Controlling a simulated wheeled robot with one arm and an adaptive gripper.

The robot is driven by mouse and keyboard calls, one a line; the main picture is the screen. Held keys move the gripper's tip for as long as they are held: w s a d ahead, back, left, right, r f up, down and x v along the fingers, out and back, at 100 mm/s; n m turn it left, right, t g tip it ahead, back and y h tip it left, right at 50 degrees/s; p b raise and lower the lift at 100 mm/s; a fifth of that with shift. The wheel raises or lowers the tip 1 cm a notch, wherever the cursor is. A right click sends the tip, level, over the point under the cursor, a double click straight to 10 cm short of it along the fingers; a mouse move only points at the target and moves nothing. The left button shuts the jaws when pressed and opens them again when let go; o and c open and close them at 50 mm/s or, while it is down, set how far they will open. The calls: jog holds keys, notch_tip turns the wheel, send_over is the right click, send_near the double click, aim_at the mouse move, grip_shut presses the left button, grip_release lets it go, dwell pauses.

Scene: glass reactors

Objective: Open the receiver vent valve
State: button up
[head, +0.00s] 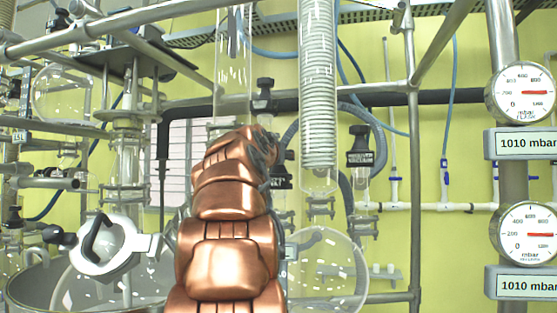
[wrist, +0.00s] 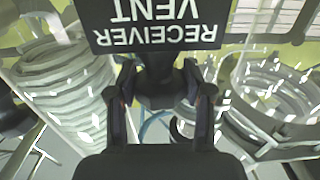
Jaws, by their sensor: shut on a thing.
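In the wrist view, a black label (wrist: 155,28) reads RECEIVER VENT upside down. The black valve knob (wrist: 160,88) is just below it, between the two dark fingers of my gripper (wrist: 163,96). The fingers are closed on the knob from both sides. In the head view, my copper arm rises in the middle, and only a dark bit of my gripper (head: 266,148) shows at its top. The knob is hidden there behind the arm; part of a black label (head: 281,184) shows just right of it. I cannot tell how far the valve is turned.
Another black valve (head: 360,148) stands to the right and one (head: 264,92) above. A coiled glass condenser (head: 318,80) hangs close by, with a round flask (head: 325,270) below. Metal frame bars cross the view. Two gauges (head: 524,92) (head: 528,233) at right have displays reading 1010 mbar.

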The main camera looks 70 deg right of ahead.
jog(key=n+t+p, duration=0.1)
jog(key=n+t+y+p, duration=0.1)
jog(key=t, duration=0.1)
jog(key=n+t+p, duration=0.1)
jog(key=t, duration=0.1)
jog(key=shift+a+r, duration=0.1)
jog(key=shift+r, duration=0.15)
jog(key=n+t+y+p, duration=0.2)
jog(key=n+t+p, duration=0.1)
jog(key=t, duration=0.1)
jog(key=shift+y, duration=0.3)
jog(key=shift+t, duration=0.3)
jog(key=shift+s+f+n+t+y+p, duration=0.1)
jog(key=shift+n+t+y+p, duration=0.35)
jog(key=shift+n+y, duration=0.2)
jog(key=o, duration=1.2)
jog(key=shift+c, duration=0.2)
jog(key=shift+s+f, duration=0.1)
